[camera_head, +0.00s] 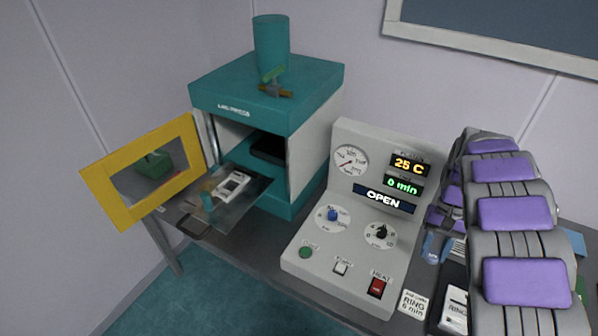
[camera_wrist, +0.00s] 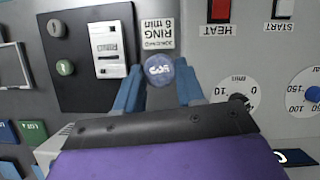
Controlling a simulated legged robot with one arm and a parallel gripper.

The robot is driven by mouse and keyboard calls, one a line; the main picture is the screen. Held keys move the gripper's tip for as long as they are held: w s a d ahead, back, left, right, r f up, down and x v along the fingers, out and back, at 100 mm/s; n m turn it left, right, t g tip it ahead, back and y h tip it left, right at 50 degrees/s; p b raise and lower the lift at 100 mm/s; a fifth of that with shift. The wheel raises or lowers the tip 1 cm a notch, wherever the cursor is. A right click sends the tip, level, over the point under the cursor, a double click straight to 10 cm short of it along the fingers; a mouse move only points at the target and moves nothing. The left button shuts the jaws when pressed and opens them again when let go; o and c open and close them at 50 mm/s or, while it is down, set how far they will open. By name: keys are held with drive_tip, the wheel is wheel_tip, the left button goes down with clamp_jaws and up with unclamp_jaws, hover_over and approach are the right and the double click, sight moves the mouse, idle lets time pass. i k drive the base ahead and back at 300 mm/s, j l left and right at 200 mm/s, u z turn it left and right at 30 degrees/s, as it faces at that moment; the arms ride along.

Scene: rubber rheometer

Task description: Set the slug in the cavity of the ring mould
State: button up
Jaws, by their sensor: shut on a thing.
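In the wrist view my gripper (camera_wrist: 159,74) has its blue fingers shut on the sides of a round blue slug (camera_wrist: 158,71) with pale lettering on its face. In the head view my arm hides most of the gripper, and I cannot make out the slug. A light grey mould block (camera_head: 233,185) with a dark slot lies on the pulled-out tray of the press, apart from the gripper; I cannot tell whether it is the ring mould. A pale block (camera_head: 455,308) marked RING lies on a dark plate at right; a pale slotted block (camera_wrist: 110,57) shows in the wrist view.
The teal press (camera_head: 265,95) stands with its yellow-framed door (camera_head: 145,170) swung open to the left. The control console (camera_head: 350,220) reads OPEN, 25 C and 0 min. A RING 6 min card (camera_head: 413,304) lies beside it. Round pieces (camera_wrist: 65,67) sit on the dark plate.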

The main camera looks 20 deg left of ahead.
sight(232, 187)
drive_tip(key=j+u, duration=0.1)
drive_tip(key=u, duration=0.35)
drive_tip(key=i+u, duration=0.1)
drive_tip(key=u, duration=0.85)
drive_tip(key=i+j+u, duration=0.15)
drive_tip(key=i, duration=0.5)
